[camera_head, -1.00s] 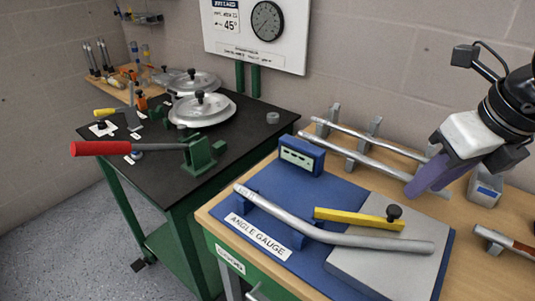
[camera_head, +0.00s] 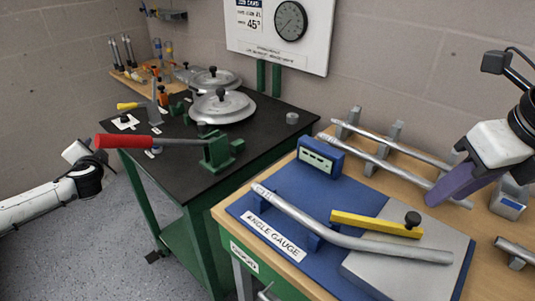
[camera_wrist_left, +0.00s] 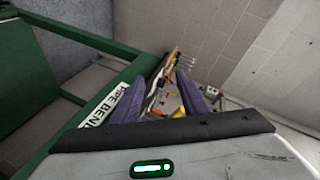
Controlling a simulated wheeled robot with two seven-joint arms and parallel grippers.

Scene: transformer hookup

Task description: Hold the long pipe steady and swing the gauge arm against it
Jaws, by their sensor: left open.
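A long grey bent pipe (camera_head: 345,235) lies across the blue angle gauge board (camera_head: 262,212), its right part over a grey plate (camera_head: 375,268). The yellow gauge arm (camera_head: 375,224), with a black knob (camera_head: 412,218) at its right end, lies just behind the pipe. My right gripper (camera_head: 430,200) hangs behind and right of the gauge arm, apart from it; its purple fingers are seen side-on, so its opening is unclear. My left arm comes in at the left of the head view, far from the pipe. In the left wrist view my left gripper (camera_wrist_left: 172,88) is open, apparently empty.
A black-topped green bench (camera_head: 185,178) with a red-handled bender lever (camera_head: 125,141) stands between my left arm and the gauge table. Two straight pipes (camera_head: 385,162) rest on grey stands behind the board. A small grey box (camera_head: 508,200) is at the right.

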